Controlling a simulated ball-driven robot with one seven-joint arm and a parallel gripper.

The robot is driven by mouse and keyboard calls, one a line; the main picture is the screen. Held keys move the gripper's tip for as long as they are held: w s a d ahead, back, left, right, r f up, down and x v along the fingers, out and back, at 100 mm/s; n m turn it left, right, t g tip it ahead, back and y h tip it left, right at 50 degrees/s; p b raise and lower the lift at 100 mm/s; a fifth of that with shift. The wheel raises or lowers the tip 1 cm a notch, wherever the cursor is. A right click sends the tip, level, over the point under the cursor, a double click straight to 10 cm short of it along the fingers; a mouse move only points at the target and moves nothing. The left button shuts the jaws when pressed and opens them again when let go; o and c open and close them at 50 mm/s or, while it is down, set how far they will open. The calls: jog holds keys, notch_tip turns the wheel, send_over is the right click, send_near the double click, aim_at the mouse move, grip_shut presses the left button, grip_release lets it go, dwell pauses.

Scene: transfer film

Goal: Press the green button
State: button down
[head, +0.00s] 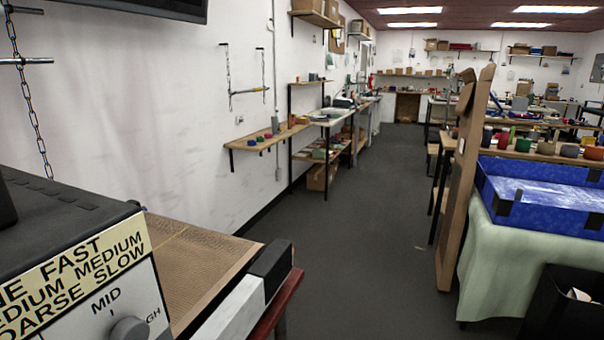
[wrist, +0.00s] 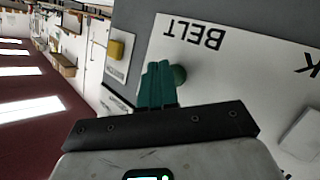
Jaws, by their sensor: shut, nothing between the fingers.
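In the wrist view my gripper (wrist: 158,70) has its teal fingers together with nothing between them. A round green button (wrist: 180,75) shows just right of the fingertips, on a white panel (wrist: 230,75) that carries the word BELT upside down. The fingers partly cover the button's left side. I cannot tell whether they touch it. A yellow button (wrist: 117,48) sits on a separate small plate to the left. The head view shows neither the green button nor my gripper.
In the head view a machine with a speed label (head: 80,265) and a grey knob (head: 130,329) stands at the lower left. A mesh belt (head: 195,260) lies beside it. A blue tray (head: 545,205) is at the right. The grey floor (head: 370,220) between is clear.

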jog(key=shift+a, duration=0.1)
jog(key=shift+w+a, duration=0.2)
jog(key=shift+a, duration=0.1)
jog(key=shift+d, duration=0.15)
dwell(0.4)
jog(key=shift+s+d, duration=0.2)
jog(key=shift+d, duration=0.05)
jog(key=s+d, duration=0.2)
jog(key=d, duration=0.3)
jog(key=shift+s+d+p, duration=0.15)
jog(key=shift+d+p, duration=0.15)
jog(key=shift+p, duration=0.05)
dwell(0.5)
